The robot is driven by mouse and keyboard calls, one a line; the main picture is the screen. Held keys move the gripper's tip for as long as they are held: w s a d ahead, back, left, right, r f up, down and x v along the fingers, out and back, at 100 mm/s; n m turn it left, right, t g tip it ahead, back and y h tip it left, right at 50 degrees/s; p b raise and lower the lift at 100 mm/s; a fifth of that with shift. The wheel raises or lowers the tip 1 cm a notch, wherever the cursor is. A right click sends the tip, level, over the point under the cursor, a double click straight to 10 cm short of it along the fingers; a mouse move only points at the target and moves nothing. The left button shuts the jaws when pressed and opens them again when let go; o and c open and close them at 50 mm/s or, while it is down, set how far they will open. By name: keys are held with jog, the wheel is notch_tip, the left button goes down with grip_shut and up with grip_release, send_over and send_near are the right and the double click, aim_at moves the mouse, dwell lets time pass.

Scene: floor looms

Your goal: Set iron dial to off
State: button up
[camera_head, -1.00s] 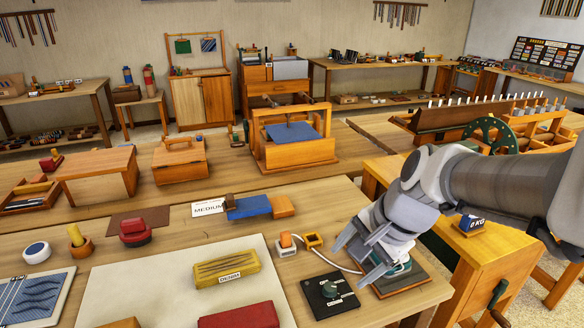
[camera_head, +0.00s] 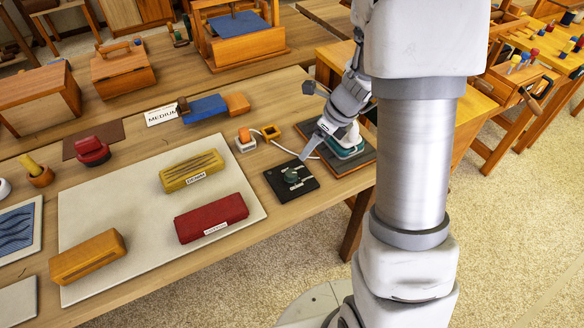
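A teal and white iron (camera_head: 348,146) rests on a dark pad with a wooden edge at the right end of the near table. A black square plate (camera_head: 291,181) with a green dial knob and small light labels lies just left of it. The label text and the knob's setting are too small to read. My gripper (camera_head: 318,142) points down over the iron, close behind and above the plate. One grey finger shows clearly, the other is partly lost against the iron. The fingers look spread, with nothing visible between them. I cannot tell whether a finger touches the iron.
Red (camera_head: 212,217) and yellow (camera_head: 192,170) labelled blocks lie on a pale mat. My arm hides the area right of the iron.

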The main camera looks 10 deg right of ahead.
aim_at(292, 173)
jog(key=b+x, duration=0.3)
jog(key=x, duration=1.2)
jog(key=shift+b, duration=0.35)
grip_shut()
